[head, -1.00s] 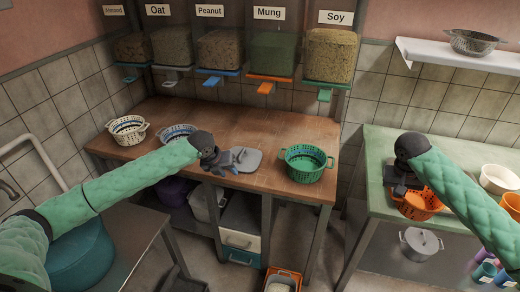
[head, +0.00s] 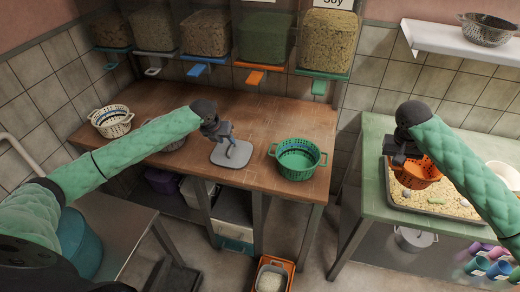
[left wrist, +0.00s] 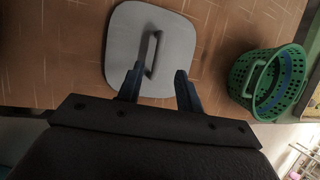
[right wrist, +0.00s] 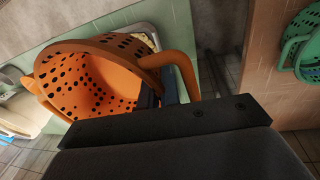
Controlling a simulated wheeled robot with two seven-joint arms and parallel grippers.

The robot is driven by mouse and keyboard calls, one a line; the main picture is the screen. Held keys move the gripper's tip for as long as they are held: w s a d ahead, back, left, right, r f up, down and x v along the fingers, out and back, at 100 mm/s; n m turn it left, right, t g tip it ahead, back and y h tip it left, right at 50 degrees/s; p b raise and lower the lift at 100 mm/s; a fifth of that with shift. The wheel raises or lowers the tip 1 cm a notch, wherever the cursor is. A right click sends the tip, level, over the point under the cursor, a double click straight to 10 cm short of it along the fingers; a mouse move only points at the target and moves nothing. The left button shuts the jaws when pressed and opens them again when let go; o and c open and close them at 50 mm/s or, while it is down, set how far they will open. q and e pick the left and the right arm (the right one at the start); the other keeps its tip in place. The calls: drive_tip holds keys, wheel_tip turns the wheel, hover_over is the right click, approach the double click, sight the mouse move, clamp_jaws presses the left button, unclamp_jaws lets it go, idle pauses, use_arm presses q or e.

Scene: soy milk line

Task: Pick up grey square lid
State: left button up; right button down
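The grey square lid (head: 222,155) lies flat on the brown wooden counter, left of the green basket. Its raised handle shows in the left wrist view, where the lid (left wrist: 125,40) fills the upper middle. My left gripper (head: 232,146) is over the lid. Its blue-grey fingers (left wrist: 157,85) are spread apart with nothing between them. The handle is just ahead of the fingertips in that view, and I cannot tell the exact height gap. My right gripper (head: 398,165) is at the orange basket (head: 420,174). It appears closed on the basket's side, its fingers mostly hidden (right wrist: 160,92).
The green basket (head: 298,170) stands right of the lid. A cream basket (head: 110,122) stands at the counter's left; another basket is partly behind my left arm. Bean dispensers line the wall. A tray of beans (head: 460,207) is under the orange basket on the green table.

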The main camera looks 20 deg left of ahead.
sight(231, 147)
use_arm(q)
drive_tip(key=shift+w+f, duration=0.1)
drive_tip(key=shift+f, duration=0.15)
use_arm(e)
drive_tip(key=shift+r, duration=0.15)
use_arm(q)
drive_tip(key=shift+d+f+p, duration=0.1)
drive_tip(key=shift+p, duration=0.3)
use_arm(e)
drive_tip(key=shift+s+r, duration=0.2)
drive_tip(key=shift+r, duration=0.4)
use_arm(q)
drive_tip(key=shift+w+f+p, duration=0.15)
drive_tip(key=shift+f+p, duration=0.25)
use_arm(e)
drive_tip(key=shift+r, duration=0.35)
use_arm(q)
drive_tip(key=p+x, duration=0.1)
drive_tip(key=x, duration=0.1)
drive_tip(key=shift+w+f, duration=0.15)
drive_tip(key=shift+f, duration=0.1)
use_arm(e)
drive_tip(key=shift+w+r, duration=0.1)
drive_tip(key=shift+r, duration=0.35)
use_arm(q)
drive_tip(key=shift+w+f, duration=0.2)
drive_tip(key=shift+f, duration=0.45)
use_arm(e)
drive_tip(key=shift+r, duration=0.25)
